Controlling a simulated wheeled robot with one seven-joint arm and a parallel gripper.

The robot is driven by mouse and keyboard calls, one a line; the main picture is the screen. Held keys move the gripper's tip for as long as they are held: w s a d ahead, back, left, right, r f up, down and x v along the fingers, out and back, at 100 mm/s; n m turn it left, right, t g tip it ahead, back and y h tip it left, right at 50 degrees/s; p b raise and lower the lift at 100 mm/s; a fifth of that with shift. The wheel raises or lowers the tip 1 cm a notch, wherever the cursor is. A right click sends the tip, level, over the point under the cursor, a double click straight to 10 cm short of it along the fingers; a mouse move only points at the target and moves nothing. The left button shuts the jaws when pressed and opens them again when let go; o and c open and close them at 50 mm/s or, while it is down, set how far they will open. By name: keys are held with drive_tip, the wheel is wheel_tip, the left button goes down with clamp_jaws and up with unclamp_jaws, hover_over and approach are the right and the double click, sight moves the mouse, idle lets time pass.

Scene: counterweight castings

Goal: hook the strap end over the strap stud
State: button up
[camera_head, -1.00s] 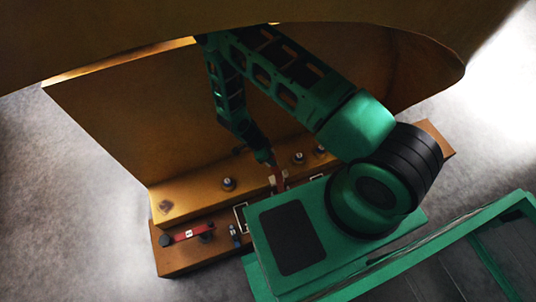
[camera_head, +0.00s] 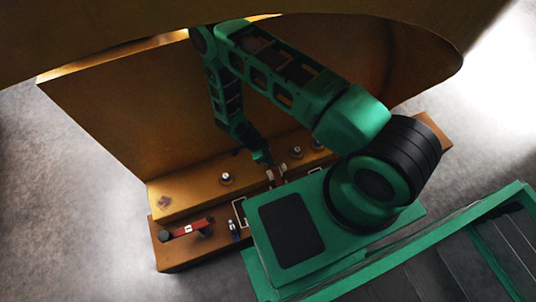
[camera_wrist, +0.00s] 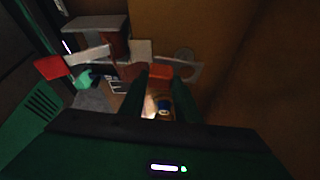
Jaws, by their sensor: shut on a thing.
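My gripper (camera_head: 266,162) is low over the front of the yellow casting's ledge in the head view. In the wrist view its two dark fingers (camera_wrist: 158,82) are shut on an orange-red part of the strap (camera_wrist: 158,72). A pale flat piece with a round eye (camera_wrist: 185,66) shows just beyond the fingers, to the right; I cannot tell for sure that it is the strap end. In the head view the red and white strap (camera_head: 276,177) shows just below the gripper. Round studs stand on the ledge: one to the left (camera_head: 227,178), one just right of the gripper (camera_head: 296,152). No hooking is visible.
A second red strap (camera_head: 187,229) lies on the brown lower step at the left, beside a dark knob. Another stud (camera_head: 318,145) stands further right. The casting's tall wall (camera_head: 130,110) rises behind the ledge, and a large overhang covers the top of the view.

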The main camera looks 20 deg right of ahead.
drive_tip(key=shift+f, duration=1.75)
drive_tip(key=o, duration=1.2)
drive_tip(key=shift+o, duration=0.2)
drive_tip(key=v, duration=1)
drive_tip(key=shift+r, duration=0.3)
drive_tip(key=shift+a, duration=0.1)
